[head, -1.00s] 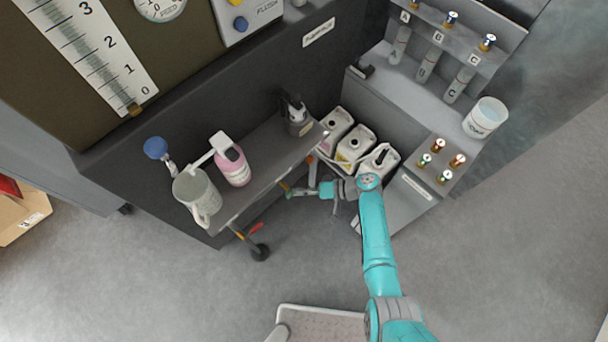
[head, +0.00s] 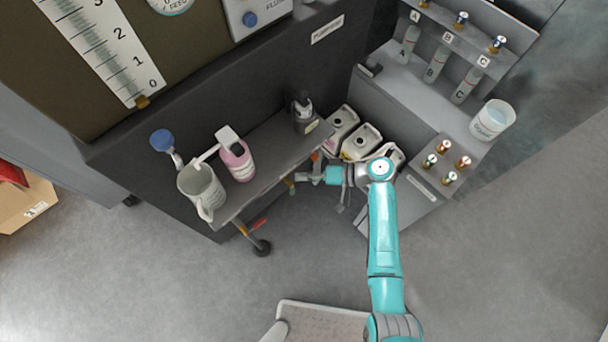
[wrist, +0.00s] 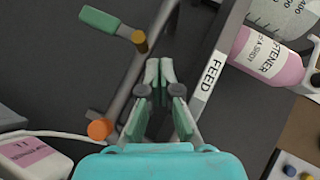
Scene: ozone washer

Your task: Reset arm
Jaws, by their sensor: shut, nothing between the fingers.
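My gripper (head: 303,178) is in front of the grey shelf (head: 262,160), low near its right end. In the wrist view my gripper (wrist: 159,72) has its fingertips together with nothing between them. It points along the dark frame under the shelf, beside the shelf edge with the FEED label (wrist: 208,75). My teal arm reaches up to it from the lower right in the head view and hides part of the rightmost white jug.
A green-handled valve (wrist: 108,22) and an orange knob (wrist: 100,129) are close to my gripper. The shelf holds a pitcher (head: 203,187), a pink bottle (head: 237,160) and a dark bottle (head: 304,115). White jugs (head: 358,143) stand behind my wrist. Floor (head: 150,270) is clear at lower left.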

